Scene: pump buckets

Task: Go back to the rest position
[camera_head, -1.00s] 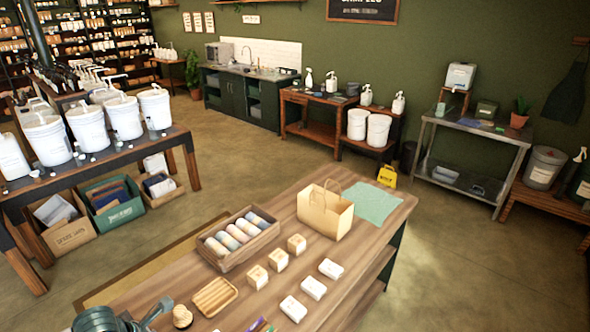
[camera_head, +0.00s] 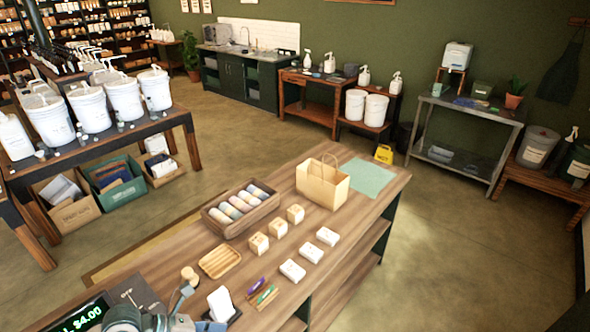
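My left gripper (camera_head: 190,311) shows at the bottom left edge of the head view, over the near end of the wooden counter (camera_head: 345,225). Its grey-blue fingers stand apart, with nothing seen between them; its lower part is cut off by the frame. A white card in a dark stand (camera_head: 221,304) is close to its right. A small wooden knobbed piece (camera_head: 190,275) lies just beyond it. A dark display reading $4.00 (camera_head: 82,316) is to its left. My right gripper is not in view.
On the counter are a wooden tray (camera_head: 221,262), a crate of rolled goods (camera_head: 215,225), a paper bag (camera_head: 322,188), small boxes (camera_head: 258,243) and white bars (camera_head: 292,271). A table with white buckets (camera_head: 92,110) stands left. The floor at right (camera_head: 440,250) is clear.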

